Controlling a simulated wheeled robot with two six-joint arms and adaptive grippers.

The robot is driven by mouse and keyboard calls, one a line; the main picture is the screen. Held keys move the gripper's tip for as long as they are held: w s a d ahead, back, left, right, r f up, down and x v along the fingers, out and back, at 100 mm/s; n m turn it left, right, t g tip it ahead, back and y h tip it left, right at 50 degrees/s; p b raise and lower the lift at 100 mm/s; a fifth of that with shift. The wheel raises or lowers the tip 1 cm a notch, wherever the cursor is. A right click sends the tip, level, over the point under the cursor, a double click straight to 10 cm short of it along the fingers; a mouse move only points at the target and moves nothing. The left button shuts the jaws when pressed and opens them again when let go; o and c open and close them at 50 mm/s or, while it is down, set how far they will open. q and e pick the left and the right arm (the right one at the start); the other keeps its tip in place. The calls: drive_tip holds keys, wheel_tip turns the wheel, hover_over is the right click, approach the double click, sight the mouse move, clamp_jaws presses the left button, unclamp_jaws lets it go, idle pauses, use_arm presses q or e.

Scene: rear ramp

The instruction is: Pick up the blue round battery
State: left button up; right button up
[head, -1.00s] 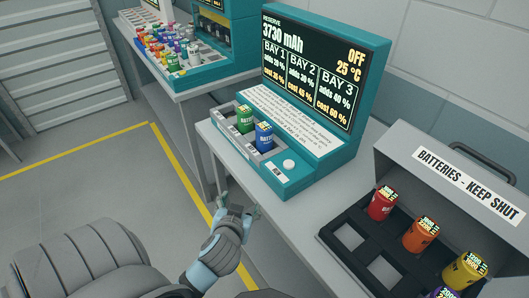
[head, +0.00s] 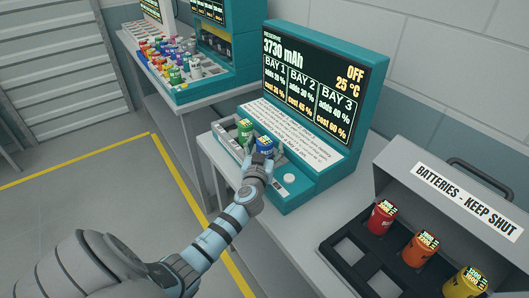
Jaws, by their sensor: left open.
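The blue round battery (head: 264,145) stands upright in a bay of the teal charging station (head: 318,185). A green battery (head: 245,130) stands in the bay to its left. My left gripper (head: 264,152) is open at the blue battery, with its fingers around or just in front of the lower part. The gripper hides the battery's lower part, and I cannot tell whether the fingers touch it. My right gripper is not in view.
An open grey battery box (head: 400,150) on the right holds red (head: 382,217), orange (head: 420,248) and yellow (head: 464,284) batteries beside empty slots. A white button (head: 289,179) sits right of the bays. Another table with many small batteries (head: 180,55) stands behind.

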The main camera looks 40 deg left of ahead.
use_arm(q)
clamp_jaws()
idle(0.3)
